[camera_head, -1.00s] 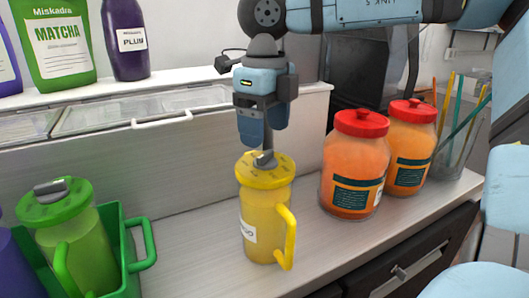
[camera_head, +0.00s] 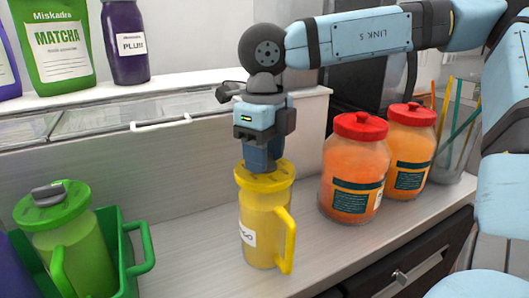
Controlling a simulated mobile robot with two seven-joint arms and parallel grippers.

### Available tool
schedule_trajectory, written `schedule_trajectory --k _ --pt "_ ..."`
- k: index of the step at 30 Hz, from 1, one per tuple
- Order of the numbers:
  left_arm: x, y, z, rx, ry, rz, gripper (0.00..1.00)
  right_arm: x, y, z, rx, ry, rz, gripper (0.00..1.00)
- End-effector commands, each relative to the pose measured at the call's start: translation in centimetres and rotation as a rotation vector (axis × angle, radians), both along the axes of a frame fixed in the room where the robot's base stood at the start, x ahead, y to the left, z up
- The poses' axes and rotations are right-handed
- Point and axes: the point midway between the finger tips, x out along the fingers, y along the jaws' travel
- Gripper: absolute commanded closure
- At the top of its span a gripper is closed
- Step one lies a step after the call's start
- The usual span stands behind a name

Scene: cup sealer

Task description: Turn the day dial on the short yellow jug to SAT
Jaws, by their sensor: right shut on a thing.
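The short yellow jug (camera_head: 260,235) stands upright on the counter in the middle of the view, its handle toward the front right. Its yellow lid (camera_head: 280,178) carries day marks around the rim, too small to read. My right gripper (camera_head: 262,168) points straight down over the lid's centre and is shut on the grey dial knob, which its fingers now hide. Which day the dial points to cannot be seen. My left gripper is not in view.
A green jug (camera_head: 85,255) with a grey knob stands in a green crate (camera_head: 140,262) at the left. Two orange jars with red lids (camera_head: 361,126) stand close on the right. A white ledge (camera_head: 190,100) with pouches and bottles runs behind.

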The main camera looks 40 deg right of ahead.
Motion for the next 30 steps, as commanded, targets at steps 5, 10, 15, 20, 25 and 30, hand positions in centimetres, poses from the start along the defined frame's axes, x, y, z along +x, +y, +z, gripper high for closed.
schedule_trajectory --k 5,10,15,20,25,30 --pt "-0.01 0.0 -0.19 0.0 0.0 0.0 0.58 0.02 -0.01 -0.04 -0.001 0.0 0.022 0.78" --pt "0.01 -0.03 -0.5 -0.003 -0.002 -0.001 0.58 0.03 0.01 -0.1 -0.002 -0.001 0.09 0.78" --pt "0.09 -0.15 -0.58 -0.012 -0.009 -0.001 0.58 0.06 0.01 -0.14 -0.002 -0.002 0.211 0.78" --pt "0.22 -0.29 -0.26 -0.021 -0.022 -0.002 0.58 0.04 0.03 -0.11 -0.001 -0.002 0.354 0.78" --pt "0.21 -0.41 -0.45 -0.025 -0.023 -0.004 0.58 0.02 0.02 -0.08 -0.001 0.0 0.507 0.78" --pt "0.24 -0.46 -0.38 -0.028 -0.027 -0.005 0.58 0.0 0.04 -0.05 0.0 0.0 0.643 0.78"
